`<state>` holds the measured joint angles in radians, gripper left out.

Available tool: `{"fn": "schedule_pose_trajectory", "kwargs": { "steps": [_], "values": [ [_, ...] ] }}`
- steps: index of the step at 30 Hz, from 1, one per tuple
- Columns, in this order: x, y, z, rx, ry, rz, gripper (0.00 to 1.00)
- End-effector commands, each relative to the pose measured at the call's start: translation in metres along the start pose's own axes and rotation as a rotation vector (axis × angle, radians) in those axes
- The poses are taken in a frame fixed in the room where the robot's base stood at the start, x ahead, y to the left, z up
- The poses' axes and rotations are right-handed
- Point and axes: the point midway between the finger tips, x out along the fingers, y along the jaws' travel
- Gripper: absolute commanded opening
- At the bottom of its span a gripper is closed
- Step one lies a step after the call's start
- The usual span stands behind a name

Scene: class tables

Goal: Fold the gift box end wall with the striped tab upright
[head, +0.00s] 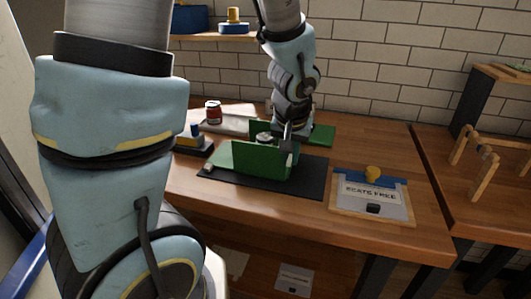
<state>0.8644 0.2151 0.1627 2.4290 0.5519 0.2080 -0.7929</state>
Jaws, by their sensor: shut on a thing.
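The green gift box (255,160) stands on a dark mat, with its long near wall upright. A green panel (322,134) shows behind and to the right of my arm, looking close to flat. My gripper (287,150) points down at the right end of the box. It is shut on what appears to be the end wall there, of which only a narrow part shows beside the fingers. A small pale patch shows at that corner, but I cannot tell whether it is the striped tab. The box floor is mostly hidden by the near wall.
The dark mat (312,181) lies on the wooden table (418,221). A framed sign (378,212) with a yellow knob is at the right. A red-brown jar (213,112) stands behind left. Wooden stands (484,180) are on the right table. Bare wood lies in front.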

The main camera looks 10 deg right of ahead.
Motion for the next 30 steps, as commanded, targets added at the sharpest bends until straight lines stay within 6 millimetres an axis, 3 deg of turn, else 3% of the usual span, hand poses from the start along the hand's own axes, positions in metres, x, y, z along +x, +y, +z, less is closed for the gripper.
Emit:
{"fn": "schedule_pose_trajectory", "kwargs": {
  "steps": [30],
  "values": [
    [-0.002, -0.013, -0.001, -0.048, 0.002, 0.126, 0.00]
  ]
}}
